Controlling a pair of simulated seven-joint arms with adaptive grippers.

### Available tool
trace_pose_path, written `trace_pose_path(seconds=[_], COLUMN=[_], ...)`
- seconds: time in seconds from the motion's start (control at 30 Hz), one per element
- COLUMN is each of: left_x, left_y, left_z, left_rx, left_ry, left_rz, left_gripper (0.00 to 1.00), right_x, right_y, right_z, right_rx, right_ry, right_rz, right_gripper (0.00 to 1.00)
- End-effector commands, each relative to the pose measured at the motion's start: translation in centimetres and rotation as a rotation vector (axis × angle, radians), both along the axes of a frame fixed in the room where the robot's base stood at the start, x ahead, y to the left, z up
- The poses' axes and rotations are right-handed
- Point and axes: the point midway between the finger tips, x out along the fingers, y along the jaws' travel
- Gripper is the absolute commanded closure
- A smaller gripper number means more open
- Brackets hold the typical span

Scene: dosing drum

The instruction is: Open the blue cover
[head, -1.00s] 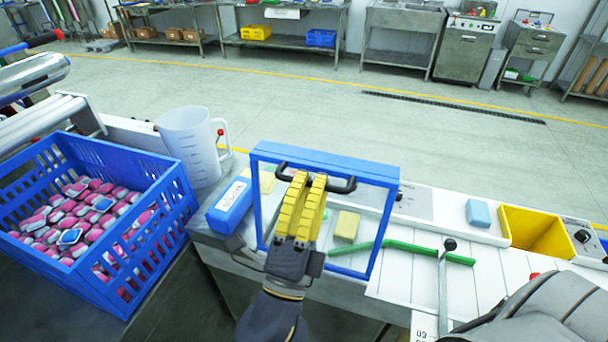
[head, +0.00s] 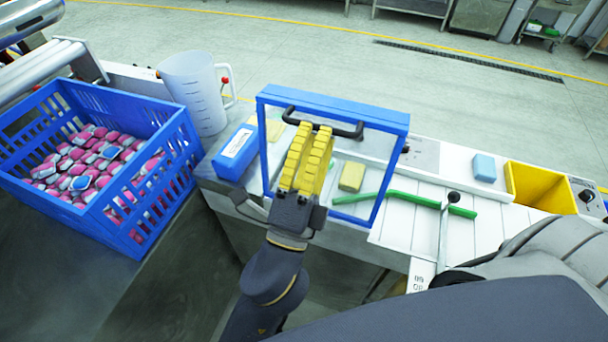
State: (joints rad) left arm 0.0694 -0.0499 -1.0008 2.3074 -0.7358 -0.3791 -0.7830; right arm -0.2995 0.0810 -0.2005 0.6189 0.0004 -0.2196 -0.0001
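The blue cover (head: 334,105) is a blue frame around a clear panel, in the middle of the head view. It stands steeply, and the worktop shows through it. A black bar handle (head: 346,130) sits near its upper edge. My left gripper (head: 315,128) has yellow ribbed fingers. They lie close together over the handle and appear shut on it; they hide part of the bar and the exact contact. My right gripper is not in view.
A blue crate (head: 150,190) of pink and white packets stands at left. A clear measuring jug (head: 195,95) and a blue box (head: 236,150) stand beside the cover. Right are a green rod (head: 415,202), a light-blue block (head: 484,168) and a yellow bin (head: 540,190).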

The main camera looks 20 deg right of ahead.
Motion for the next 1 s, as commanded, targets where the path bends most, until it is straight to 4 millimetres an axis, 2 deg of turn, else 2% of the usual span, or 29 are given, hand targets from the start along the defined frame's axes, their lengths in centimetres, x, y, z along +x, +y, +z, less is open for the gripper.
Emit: trace_pose_path(seconds=[0.6,1.0], left_x=[-5.2,-6.5], left_y=[4.7,5.8], left_z=[-4.7,-5.8], left_rx=[0.002,0.002], left_ry=[0.005,0.002], left_rz=[0.000,0.000], left_gripper=[0.80,0.80], right_x=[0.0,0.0], right_y=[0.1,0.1], right_z=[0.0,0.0], right_rx=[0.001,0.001], right_ry=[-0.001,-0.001], right_rz=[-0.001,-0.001], right_gripper=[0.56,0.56])
